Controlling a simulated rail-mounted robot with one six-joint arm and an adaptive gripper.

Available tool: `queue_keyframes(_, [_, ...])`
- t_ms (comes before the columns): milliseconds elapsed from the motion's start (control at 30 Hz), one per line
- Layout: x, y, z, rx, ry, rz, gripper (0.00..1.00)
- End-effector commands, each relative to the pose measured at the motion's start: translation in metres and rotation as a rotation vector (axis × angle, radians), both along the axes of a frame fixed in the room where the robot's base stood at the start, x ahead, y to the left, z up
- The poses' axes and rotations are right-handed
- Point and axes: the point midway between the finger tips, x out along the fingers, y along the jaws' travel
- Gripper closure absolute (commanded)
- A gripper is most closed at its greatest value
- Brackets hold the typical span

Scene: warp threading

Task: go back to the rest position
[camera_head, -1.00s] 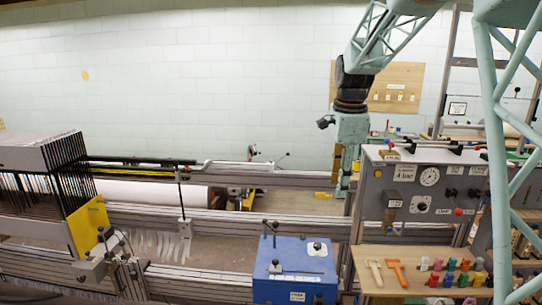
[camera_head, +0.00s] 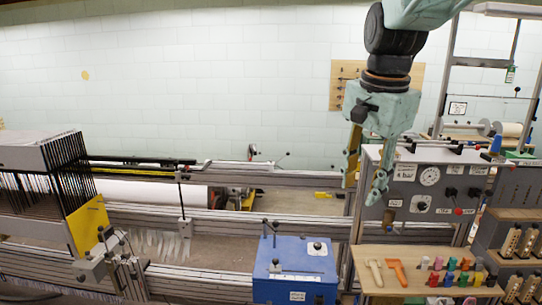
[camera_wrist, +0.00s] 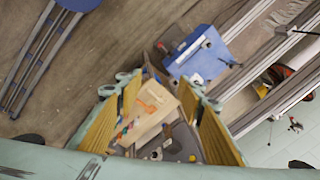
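My gripper (camera_head: 363,178) hangs pointing down in the head view, in front of the left part of the grey control panel (camera_head: 432,178). Its two fingers are spread apart with nothing between them. In the wrist view the gripper (camera_wrist: 160,105) shows both yellow-padded fingers wide apart. Between and beyond them, well below, lie the wooden tool board and part of the panel. The fingers touch nothing that I can see.
A wooden shelf (camera_head: 395,285) holds orange and cream tools and several coloured spools. A blue box (camera_head: 296,262) stands left of it. The loom frame with black heddle bars (camera_head: 62,170) is at the far left. Metal rails (camera_head: 270,215) run between. A pegboard (camera_head: 345,72) hangs on the wall.

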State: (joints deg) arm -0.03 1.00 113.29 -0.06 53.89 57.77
Motion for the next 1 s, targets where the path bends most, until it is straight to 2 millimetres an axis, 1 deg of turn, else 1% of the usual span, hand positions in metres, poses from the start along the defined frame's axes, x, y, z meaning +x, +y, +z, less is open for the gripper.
queue_keyframes(33, [-0.01,0.0,0.003,-0.005,-0.006,0.025,0.65])
queue_keyframes(100, [-0.024,0.0,0.006,-0.013,-0.011,0.063,0.65])
queue_keyframes(467, [-0.092,0.0,0.014,-0.06,-0.038,0.258,0.65])
queue_keyframes(667, [-0.131,0.0,0.015,-0.087,-0.052,0.367,0.65])
queue_keyframes(1000, [-0.194,0.0,0.009,-0.138,-0.076,0.55,0.65])
